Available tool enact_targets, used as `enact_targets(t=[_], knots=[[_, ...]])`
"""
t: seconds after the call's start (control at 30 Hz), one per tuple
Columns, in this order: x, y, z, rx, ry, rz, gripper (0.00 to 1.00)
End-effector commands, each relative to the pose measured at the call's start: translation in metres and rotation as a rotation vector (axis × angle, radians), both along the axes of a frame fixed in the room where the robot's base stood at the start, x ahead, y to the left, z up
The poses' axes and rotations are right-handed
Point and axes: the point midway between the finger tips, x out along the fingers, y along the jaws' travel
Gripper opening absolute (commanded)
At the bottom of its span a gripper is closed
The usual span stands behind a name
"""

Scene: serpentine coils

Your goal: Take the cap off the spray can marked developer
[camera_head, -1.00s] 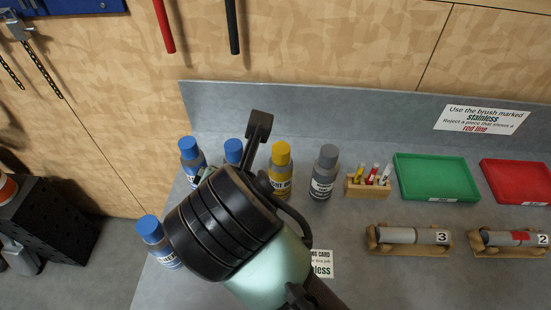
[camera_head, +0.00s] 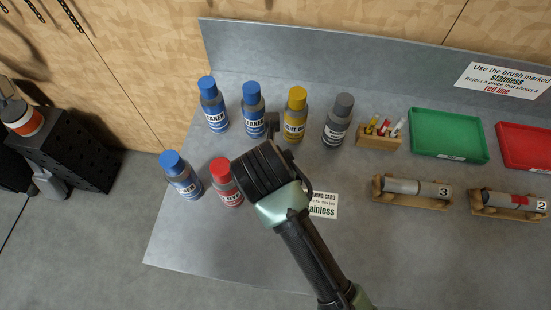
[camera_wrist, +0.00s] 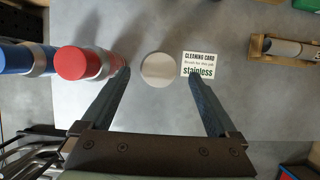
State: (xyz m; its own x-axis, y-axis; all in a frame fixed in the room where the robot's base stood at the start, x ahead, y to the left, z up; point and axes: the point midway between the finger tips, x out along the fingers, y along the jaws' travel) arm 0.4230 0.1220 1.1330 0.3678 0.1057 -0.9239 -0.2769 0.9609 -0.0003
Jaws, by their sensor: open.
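Several spray cans stand on the grey bench in the head view. The yellow-capped can (camera_head: 296,114) and grey-capped can (camera_head: 338,121) stand upright at the back; their labels are too small for me to read surely, so I cannot tell which says developer. A red-capped can (camera_head: 226,183) stands nearer, partly behind my arm; its red cap (camera_wrist: 83,63) shows left of the fingers in the wrist view. My gripper (camera_wrist: 160,73) is open and empty, above the bench. A pale round disc (camera_wrist: 158,60) shows between its fingertips, apparently below them.
Blue-capped cans (camera_head: 213,106) (camera_head: 253,110) (camera_head: 181,177) stand at the left. A small wooden holder (camera_head: 378,140), green tray (camera_head: 447,136), red tray (camera_head: 525,147) and cylinders on wooden cradles (camera_head: 412,190) (camera_head: 513,203) are to the right. A cleaning card (camera_head: 323,206) lies beside my arm.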

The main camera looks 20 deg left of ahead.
Motion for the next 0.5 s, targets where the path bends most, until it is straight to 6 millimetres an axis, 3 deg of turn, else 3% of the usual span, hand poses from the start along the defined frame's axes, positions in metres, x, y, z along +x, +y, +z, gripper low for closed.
enact_targets(t=[0.3, 0.5], knots=[[0.013, 0.005, -0.031, 0.0, 0.004, -0.002, 0.94], [0.015, 0.005, -0.035, 0.0, 0.001, 0.0, 0.94]])
